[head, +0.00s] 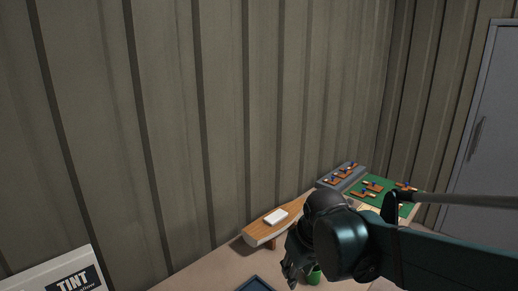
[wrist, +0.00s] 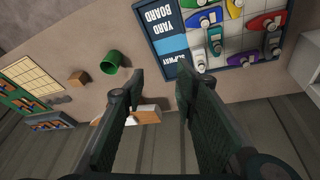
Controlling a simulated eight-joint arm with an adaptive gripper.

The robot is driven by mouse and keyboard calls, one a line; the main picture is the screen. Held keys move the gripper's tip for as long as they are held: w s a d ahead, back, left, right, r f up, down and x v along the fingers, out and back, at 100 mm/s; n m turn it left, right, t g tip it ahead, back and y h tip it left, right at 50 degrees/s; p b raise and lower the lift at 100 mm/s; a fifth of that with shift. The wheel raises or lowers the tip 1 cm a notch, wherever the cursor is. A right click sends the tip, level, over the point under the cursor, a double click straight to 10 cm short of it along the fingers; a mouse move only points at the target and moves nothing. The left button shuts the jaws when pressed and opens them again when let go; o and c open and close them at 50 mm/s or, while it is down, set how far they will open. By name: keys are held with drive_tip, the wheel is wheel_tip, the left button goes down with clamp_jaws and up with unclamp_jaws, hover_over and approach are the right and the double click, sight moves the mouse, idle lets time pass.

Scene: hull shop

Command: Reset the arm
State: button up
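My gripper (wrist: 160,72) is open in the wrist view, with its two dark fingers apart and nothing between the tips. It hangs above the table (wrist: 135,30). In the head view my gripper (head: 297,262) points down at the lower middle, partly hidden by my own arm, which reaches in from the right. A wooden hull-shaped piece (head: 262,232) with a white block (head: 276,216) on it lies behind the gripper. In the wrist view this piece (wrist: 147,117) is partly hidden by the left finger.
A green cup (wrist: 115,62) and a brown cube (wrist: 78,78) stand on the table. A blue-edged yard board (wrist: 168,42) holds several coloured boats. A green board (head: 376,183) and a grey tray (head: 328,184) hold small pieces. A TINT box (head: 45,277) is at lower left.

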drive_tip(key=s+d+r+m+t, duration=0.1)
drive_tip(key=s+d+m+t, duration=0.2)
drive_tip(key=s+d, duration=0.7)
drive_tip(key=shift+s+d+r+m+h, duration=0.25)
drive_tip(key=shift+s+d+m+h, duration=0.15)
drive_tip(key=shift+s+m, duration=0.7)
